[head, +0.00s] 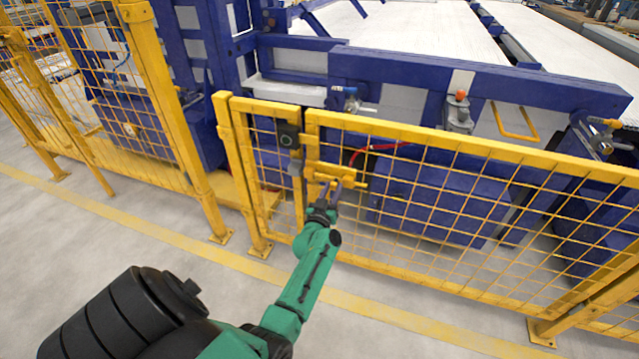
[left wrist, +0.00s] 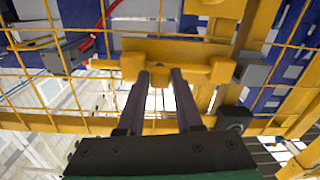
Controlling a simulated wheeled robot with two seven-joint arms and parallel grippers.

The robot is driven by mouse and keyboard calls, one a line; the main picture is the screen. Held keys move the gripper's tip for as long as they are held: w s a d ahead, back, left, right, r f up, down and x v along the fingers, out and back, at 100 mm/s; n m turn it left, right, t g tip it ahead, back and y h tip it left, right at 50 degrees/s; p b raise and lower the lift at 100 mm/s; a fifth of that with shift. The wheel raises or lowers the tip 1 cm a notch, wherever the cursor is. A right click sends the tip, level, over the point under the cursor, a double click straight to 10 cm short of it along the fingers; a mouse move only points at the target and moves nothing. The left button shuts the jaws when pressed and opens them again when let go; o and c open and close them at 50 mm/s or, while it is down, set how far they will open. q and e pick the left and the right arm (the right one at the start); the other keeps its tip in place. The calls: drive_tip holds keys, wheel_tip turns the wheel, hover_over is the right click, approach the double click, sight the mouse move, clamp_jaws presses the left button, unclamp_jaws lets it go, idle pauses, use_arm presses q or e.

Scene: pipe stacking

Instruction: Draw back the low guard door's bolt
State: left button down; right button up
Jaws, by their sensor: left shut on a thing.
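The low guard door (head: 450,150) is a yellow mesh panel, and it stands in line with the fence. Its yellow bolt (head: 355,184) lies level near the door's left edge; in the left wrist view the bolt (left wrist: 105,64) runs across the picture through yellow blocks. My left gripper (head: 334,187) is at the bolt from the near side. In the left wrist view its two dark fingers (left wrist: 160,80) reach up to the bolt, shut on its handle, which is mostly hidden between them. My right gripper is in neither view.
A dark lock box (head: 288,136) with a green ring sits on the narrow panel left of the door. Blue machine framing (head: 440,75) stands close behind the fence. The floor (head: 420,330) in front is clear, with a yellow line.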

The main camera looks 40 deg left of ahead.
use_arm(q)
drive_tip(key=shift+d+f, duration=0.1)
drive_tip(key=shift+d, duration=0.1)
drive_tip(key=c, duration=0.6)
unclamp_jaws()
drive_tip(key=shift+w+d, duration=0.15)
drive_tip(key=shift+w, duration=0.05)
drive_tip(key=shift+o, duration=0.2)
drive_tip(key=shift+s, duration=0.15)
drive_tip(key=p+v, duration=0.2)
drive_tip(key=v, duration=1.2)
drive_tip(key=shift+s, duration=0.15)
drive_tip(key=shift+d, duration=0.1)
